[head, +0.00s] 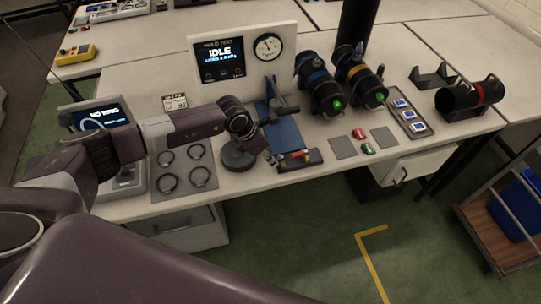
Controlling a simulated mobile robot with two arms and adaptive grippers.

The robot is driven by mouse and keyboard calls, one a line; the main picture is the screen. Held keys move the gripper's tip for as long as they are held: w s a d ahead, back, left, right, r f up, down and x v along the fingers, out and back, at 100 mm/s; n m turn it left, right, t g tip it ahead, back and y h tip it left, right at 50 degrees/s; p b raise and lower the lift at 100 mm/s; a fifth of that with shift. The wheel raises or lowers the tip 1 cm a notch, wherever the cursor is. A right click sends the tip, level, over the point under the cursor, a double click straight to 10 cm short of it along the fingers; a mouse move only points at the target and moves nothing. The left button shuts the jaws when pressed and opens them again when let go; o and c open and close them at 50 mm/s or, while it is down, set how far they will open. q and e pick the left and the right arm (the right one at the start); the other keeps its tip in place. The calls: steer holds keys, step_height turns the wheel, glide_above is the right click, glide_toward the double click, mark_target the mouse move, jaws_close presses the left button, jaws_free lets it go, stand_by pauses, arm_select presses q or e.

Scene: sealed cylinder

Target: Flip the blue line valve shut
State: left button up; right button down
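My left gripper (278,135) reaches in from the left over the bench. Its fingers look spread apart, one towards the back and one towards the front, with nothing seen between them. It is in front of a blue upright plate and base (284,133), which it partly hides. A small dark block with a red lever (301,154) lies just right of the front finger. A black cylinder with a blue band (318,80) stands farther back to the right, with a green light on its end. I cannot tell which part is the blue line valve. My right gripper is not in view.
A test panel (223,60) reading IDLE, with a gauge (268,47), stands behind. A yellow-banded cylinder (360,76) and a red-banded one (478,92) are to the right. Several rings (196,151) lie left.

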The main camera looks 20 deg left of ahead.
arm_select(q)
steer(key=shift+x, duration=0.85)
jaws_close()
steer(key=m+b, duration=0.1)
steer(key=b, duration=0.3)
steer(key=shift+w+a+f+m+h, duration=0.25)
steer(key=shift+w+f+m+h, duration=0.05)
steer(key=shift+w+m, duration=0.1)
steer(key=shift+a+r+m+g+b, duration=0.1)
steer(key=shift+r+m+g+b, duration=0.3)
steer(key=shift+b, duration=0.6)
